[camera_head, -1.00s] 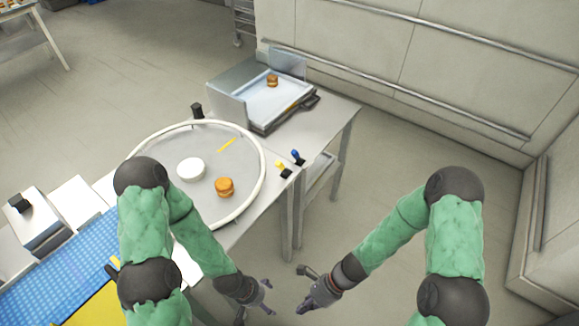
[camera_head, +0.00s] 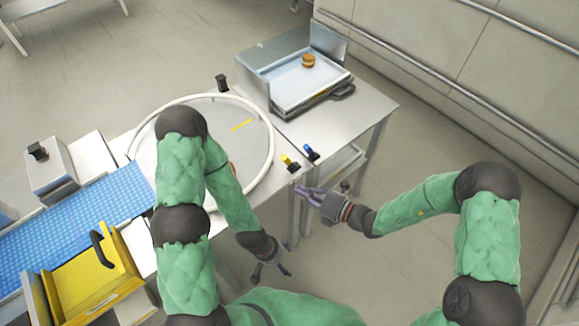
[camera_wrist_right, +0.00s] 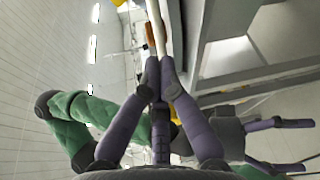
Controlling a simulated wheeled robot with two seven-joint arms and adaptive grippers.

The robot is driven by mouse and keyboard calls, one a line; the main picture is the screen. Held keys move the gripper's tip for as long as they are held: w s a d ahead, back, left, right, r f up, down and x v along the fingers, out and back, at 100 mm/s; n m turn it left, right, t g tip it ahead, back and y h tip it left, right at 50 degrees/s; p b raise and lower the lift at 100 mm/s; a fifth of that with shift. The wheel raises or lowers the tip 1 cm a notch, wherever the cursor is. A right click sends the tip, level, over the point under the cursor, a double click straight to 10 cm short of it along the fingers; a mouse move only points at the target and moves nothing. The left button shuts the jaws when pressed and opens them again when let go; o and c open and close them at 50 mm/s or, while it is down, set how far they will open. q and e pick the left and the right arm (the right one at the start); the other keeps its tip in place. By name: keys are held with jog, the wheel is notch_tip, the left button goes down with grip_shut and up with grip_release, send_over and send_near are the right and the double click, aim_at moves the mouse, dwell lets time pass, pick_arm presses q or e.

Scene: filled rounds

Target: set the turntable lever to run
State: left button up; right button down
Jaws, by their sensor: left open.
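The turntable (camera_head: 263,165) is a round grey plate with a white rim, set in the table; my left arm covers part of it. Two small levers stand at the table's front right corner. One has a yellow handle (camera_head: 287,159), the other a blue handle (camera_head: 309,149), both on black bases. No label is readable. My right gripper (camera_head: 300,194) is at the table edge, just below the yellow lever and apart from it. In the right wrist view its fingertips (camera_wrist_right: 160,75) look close together, holding nothing visible. My left gripper (camera_head: 271,273) is open and empty, low in front of the table.
A tray station (camera_head: 275,72) with a small bun stands behind the levers. A black knob (camera_head: 222,82) stands behind the turntable. Floor right of the table is clear.

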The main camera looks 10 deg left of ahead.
aim_at(289, 163)
jog(key=b+x, duration=0.2)
jog(key=x, duration=0.8)
jog(key=shift+s+a+f, duration=0.1)
jog(key=shift+a, duration=0.05)
jog(key=shift+w+d+r, duration=0.3)
jog(key=shift+w+d, duration=0.1)
jog(key=shift+w, duration=0.1)
jog(key=shift+w+d+r, duration=0.3)
jog(key=shift+w+d, duration=0.1)
jog(key=shift+w, duration=0.1)
jog(key=shift+w+d+r, duration=0.35)
jog(key=shift+w+d, duration=0.1)
jog(key=shift+w, duration=0.05)
jog(key=shift+w+d+r, duration=0.15)
jog(key=shift+r, duration=0.05)
